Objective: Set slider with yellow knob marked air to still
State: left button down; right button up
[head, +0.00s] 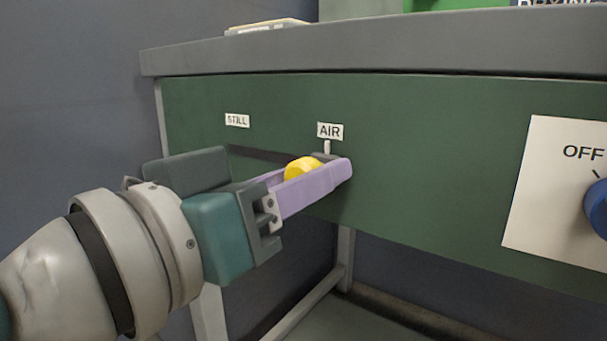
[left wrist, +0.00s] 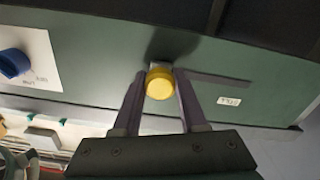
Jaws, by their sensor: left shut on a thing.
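The slider's yellow knob (head: 302,168) is at the right end of its dark slot (head: 255,153) in the green panel, just below the AIR label (head: 329,131). The STILL label (head: 237,120) is above the slot's left end. My left gripper (head: 318,172) reaches in from the left and is shut on the knob, with its purple fingers on either side. In the left wrist view, the yellow knob (left wrist: 160,84) sits between the fingertips, and the slot runs off to the right toward the STILL label (left wrist: 229,100). My right gripper is not in view.
A blue knob (head: 597,208) on a white plate marked OFF (head: 545,180) is at the right of the panel. The grey tabletop (head: 380,55) overhangs above. Table legs (head: 345,258) stand below. The panel between slider and plate is clear.

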aim_at(237, 149)
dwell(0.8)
pick_arm(q)
jog(key=w+a+b, duration=0.1)
jog(key=w+a, duration=0.1)
jog(key=a, duration=0.1)
jog(key=w+a+b, duration=0.2)
jog(key=a, duration=0.1)
jog(key=w+a+b, duration=0.1)
jog(key=w+a, duration=0.2)
jog(key=shift+a+f+b, duration=0.35)
jog(key=shift+b, duration=0.05)
jog(key=shift+w+a+r, duration=0.15)
jog(key=shift+a, duration=0.1)
jog(key=shift+d, duration=0.1)
jog(key=c, duration=0.9)
grip_release()
jog(key=o, duration=0.4)
jog(key=shift+w+r, duration=0.1)
jog(key=shift+r, duration=0.05)
jog(key=shift+o, duration=0.2)
